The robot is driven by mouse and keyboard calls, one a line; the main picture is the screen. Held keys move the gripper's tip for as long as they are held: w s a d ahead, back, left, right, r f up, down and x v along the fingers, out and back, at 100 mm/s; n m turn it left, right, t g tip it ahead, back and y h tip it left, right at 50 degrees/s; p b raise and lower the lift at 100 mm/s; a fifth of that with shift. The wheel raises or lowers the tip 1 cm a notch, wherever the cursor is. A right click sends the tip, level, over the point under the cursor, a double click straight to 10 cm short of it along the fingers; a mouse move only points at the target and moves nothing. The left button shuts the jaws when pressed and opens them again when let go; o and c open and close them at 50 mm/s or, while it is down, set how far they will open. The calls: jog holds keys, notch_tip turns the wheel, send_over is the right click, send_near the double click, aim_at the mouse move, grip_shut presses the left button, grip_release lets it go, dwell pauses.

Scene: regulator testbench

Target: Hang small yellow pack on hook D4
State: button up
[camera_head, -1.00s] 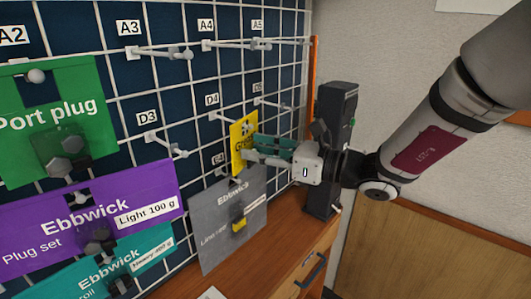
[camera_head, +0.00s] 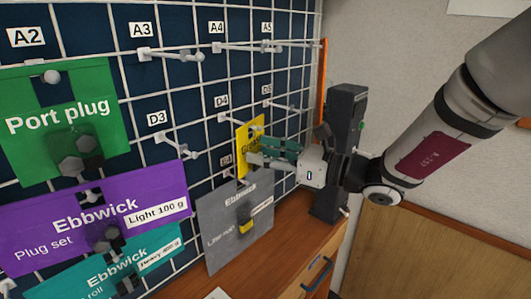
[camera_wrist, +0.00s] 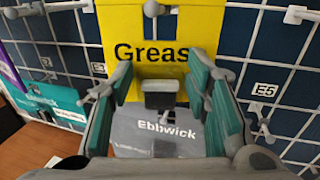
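The small yellow pack (camera_head: 245,143), marked "Greas…" in the wrist view (camera_wrist: 120,25), is upright in front of the grid at label D4 (camera_head: 222,101). The D4 hook (camera_head: 226,117) runs from the grid towards its upper part. A grey knob (camera_wrist: 153,9) shows at the pack's top hole in the wrist view; whether the hook bears the pack is unclear. My gripper (camera_head: 258,152) is at the pack's front from the right. In the wrist view its teal-padded fingers (camera_wrist: 163,78) stand apart on both sides of the pack's grey block (camera_wrist: 161,95), with visible gaps.
A grey Ebbwick pack (camera_head: 225,225) hangs just below. Green (camera_head: 30,105), purple (camera_head: 60,225) and teal (camera_head: 150,250) packs hang at left. Bare hooks D3 (camera_head: 180,142), A3 (camera_head: 175,54) and D5 (camera_head: 282,105) stick out nearby. A wooden counter (camera_head: 285,235) lies below.

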jog(key=shift+o, duration=0.6)
jog(key=v, duration=1.2)
jog(key=s+a+f+n+g+h+p, duration=0.1)
jog(key=s+n+g+h+p, duration=0.2)
jog(key=s+n+g+h, duration=0.95)
jog(key=s+d+r+n+t+h+p, duration=0.2)
jog(key=s+d+r+n+t+h, duration=0.1)
jog(key=s+d+n+t, duration=0.6)
jog(key=s+d+n+h, duration=0.1)
jog(key=s+d, duration=0.3)
jog(key=shift+s+d+t, duration=0.2)
jog(key=shift+s+t, duration=0.15)
